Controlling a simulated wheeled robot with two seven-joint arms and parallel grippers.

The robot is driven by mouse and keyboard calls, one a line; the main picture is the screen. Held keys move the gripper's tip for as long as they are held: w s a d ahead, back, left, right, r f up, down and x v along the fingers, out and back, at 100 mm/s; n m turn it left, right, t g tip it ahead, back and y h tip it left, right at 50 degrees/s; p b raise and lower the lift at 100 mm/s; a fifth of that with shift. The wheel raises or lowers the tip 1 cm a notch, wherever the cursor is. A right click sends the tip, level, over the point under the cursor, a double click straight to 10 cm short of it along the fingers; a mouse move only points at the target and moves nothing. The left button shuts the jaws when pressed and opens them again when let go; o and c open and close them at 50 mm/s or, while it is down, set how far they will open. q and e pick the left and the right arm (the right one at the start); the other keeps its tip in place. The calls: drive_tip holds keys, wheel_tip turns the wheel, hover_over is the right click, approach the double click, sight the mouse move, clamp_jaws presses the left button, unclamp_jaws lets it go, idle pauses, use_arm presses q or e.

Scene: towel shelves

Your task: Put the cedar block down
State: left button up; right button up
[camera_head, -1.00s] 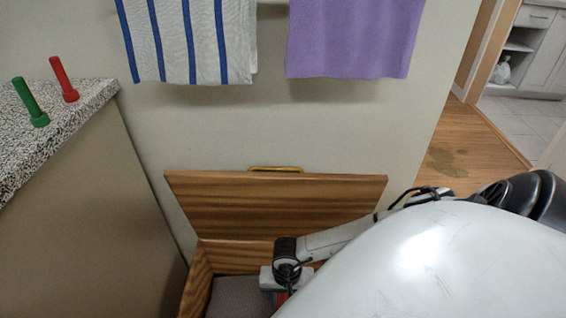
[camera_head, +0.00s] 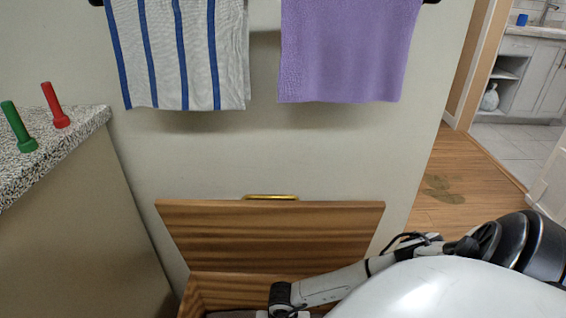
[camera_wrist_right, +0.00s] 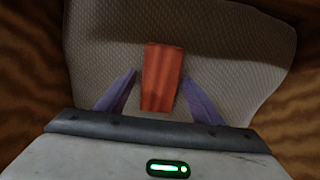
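The cedar block (camera_wrist_right: 162,78), a reddish-orange bar, shows in the right wrist view between the two purple fingers of my right gripper (camera_wrist_right: 161,78). The fingers are apart, with a narrow gap on each side of the block. The block is over the beige woven lining (camera_wrist_right: 225,65) of the wooden chest; I cannot tell whether it rests fully on it. In the head view my right arm reaches down into the open chest (camera_head: 235,292), and its gripper and the block are cut off below the frame. My left gripper is not in view.
The chest's raised lid (camera_head: 270,238) with a brass handle (camera_head: 270,197) leans by the wall. A striped towel (camera_head: 180,55) and a purple towel (camera_head: 345,50) hang above. A speckled counter (camera_head: 60,130) at left holds a green peg (camera_head: 18,128) and a red peg (camera_head: 55,105).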

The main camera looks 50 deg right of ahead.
drive_tip(key=shift+r+p, duration=0.4)
drive_tip(key=shift+r, duration=0.1)
use_arm(q)
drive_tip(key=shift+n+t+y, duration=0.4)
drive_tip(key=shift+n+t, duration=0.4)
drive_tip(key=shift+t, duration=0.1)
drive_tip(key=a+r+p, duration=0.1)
drive_tip(key=p, duration=0.1)
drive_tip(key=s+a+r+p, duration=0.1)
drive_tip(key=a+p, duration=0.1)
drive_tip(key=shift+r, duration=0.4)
use_arm(e)
wheel_tip(320, 180, up, 11)
drive_tip(key=shift+r, duration=0.15)
